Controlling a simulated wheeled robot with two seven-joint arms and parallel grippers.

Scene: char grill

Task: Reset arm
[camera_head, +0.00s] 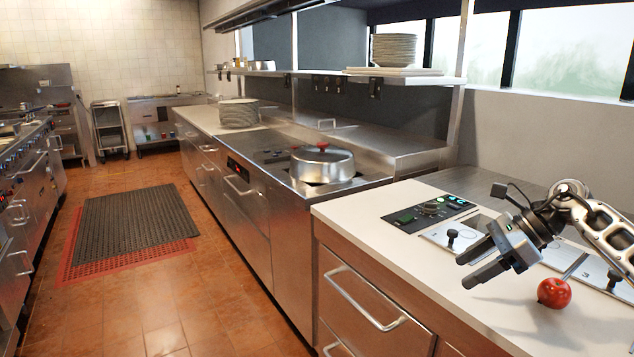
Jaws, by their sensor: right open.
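My right gripper (473,271) is at the right of the head view, above the white counter (380,206). Its jaws are open and nothing is between them. The arm comes in from the right edge. My left gripper is not in view.
A lidded pot (322,163) stands on the stove at the middle. Steel lids with black knobs (452,238) are set in the near counter. Floor mats (134,222) lie in the aisle.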

